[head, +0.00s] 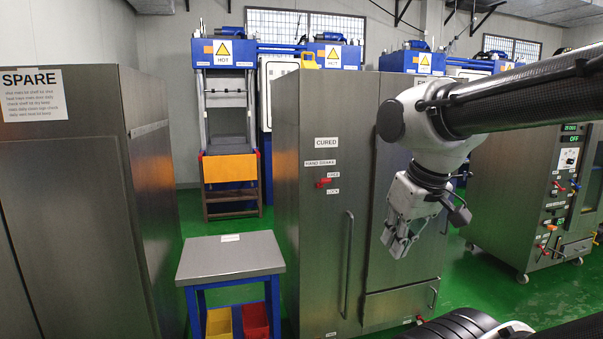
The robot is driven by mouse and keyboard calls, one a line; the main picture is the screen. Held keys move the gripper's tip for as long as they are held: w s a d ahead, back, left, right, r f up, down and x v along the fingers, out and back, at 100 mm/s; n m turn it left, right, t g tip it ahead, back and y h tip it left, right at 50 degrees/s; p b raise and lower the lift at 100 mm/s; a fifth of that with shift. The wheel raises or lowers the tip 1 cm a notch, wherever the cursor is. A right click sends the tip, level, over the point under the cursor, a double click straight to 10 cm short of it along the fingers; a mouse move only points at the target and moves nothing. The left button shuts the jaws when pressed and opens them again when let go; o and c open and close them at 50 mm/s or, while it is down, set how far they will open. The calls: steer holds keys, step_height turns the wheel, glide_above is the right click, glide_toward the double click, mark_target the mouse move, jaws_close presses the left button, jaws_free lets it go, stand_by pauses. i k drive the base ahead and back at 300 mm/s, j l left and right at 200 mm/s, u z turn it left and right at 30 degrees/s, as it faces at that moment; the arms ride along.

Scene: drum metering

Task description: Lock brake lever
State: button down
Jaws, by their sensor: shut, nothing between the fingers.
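The brake lever (322,183) is a small red handle on the front of the grey steel cabinet (310,260) labelled CURED. It sits under a HAND BRAKE label (319,163), with one small label above right and a LOCK label below right. Which label it points to is too small to tell. My gripper (396,245) hangs in front of the cabinet's right side, pointing down. Its fingers are shut and empty. It is to the right of the lever and lower in the picture, clearly apart from it.
A long vertical handle (347,265) stands out from the cabinet front. A small steel-topped table (230,257) with yellow and red bins below stands to the left. A SPARE cabinet (60,200) fills the far left. A control cabinet (520,190) stands at right. Green floor shows between.

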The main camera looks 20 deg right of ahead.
mark_target(325, 180)
steer(key=i+j+z, duration=0.1)
steer(key=i+z, duration=0.15)
steer(key=i, duration=0.15)
steer(key=i+j+z, duration=0.15)
steer(key=i+z, duration=0.15)
steer(key=i, duration=0.15)
steer(key=i+j+z, duration=0.25)
steer(key=i, duration=0.15)
